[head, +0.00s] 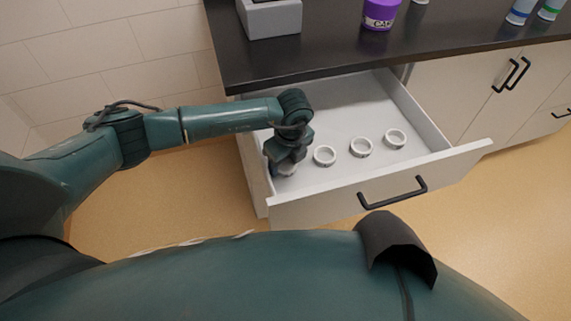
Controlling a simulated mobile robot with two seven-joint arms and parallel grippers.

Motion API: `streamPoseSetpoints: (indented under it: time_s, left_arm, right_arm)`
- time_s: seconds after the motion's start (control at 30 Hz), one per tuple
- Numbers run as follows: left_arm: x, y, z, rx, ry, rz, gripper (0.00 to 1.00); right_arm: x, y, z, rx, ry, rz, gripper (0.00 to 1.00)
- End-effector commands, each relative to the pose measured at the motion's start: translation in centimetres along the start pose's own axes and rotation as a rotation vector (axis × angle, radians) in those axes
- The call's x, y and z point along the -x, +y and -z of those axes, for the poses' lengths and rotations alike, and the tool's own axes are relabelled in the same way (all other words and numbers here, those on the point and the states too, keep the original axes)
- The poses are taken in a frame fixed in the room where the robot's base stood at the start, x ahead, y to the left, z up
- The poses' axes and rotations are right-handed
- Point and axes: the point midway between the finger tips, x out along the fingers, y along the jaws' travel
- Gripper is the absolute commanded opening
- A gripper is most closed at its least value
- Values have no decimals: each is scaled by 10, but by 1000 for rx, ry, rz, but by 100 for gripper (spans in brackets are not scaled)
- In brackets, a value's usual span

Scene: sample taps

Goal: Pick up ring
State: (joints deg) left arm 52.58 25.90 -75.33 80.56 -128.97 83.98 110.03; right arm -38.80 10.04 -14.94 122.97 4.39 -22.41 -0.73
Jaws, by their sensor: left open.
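Several white rings lie in a row in the open drawer (345,186). Three show clearly: one at the left (324,156), one in the middle (361,148) and one at the right (396,139). A further white ring (287,170) shows partly at the drawer's left end, under my left gripper. My left gripper (282,170) points down into the drawer over that ring and is open. The wrist hides part of the ring, so I cannot tell whether the fingers touch it. My right gripper is not in view.
The drawer front with its black handle (393,192) stands out from the cabinet. The dark countertop (330,52) overhangs the drawer's back. On it are a grey box (272,19), a purple jar (380,14) and blue and green labelled containers (521,12). The drawer floor behind the rings is clear.

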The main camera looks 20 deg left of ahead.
Motion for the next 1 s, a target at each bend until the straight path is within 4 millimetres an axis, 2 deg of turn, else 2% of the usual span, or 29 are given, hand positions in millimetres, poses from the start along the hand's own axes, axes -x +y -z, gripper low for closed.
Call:
streamPoseSetpoints:
  time_s: [0.17,0.57,0.83,1.0]
  left_arm:
    - [0,0,0,0,0,0,60]
    - [0,0,0,0,0,0,27]
    - [4,0,-1,0,0,1,27]
    - [29,-1,-4,0,-2,4,27]
  right_arm:
    - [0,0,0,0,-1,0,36]
    - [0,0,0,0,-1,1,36]
    - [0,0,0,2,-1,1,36]
    - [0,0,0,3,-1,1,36]
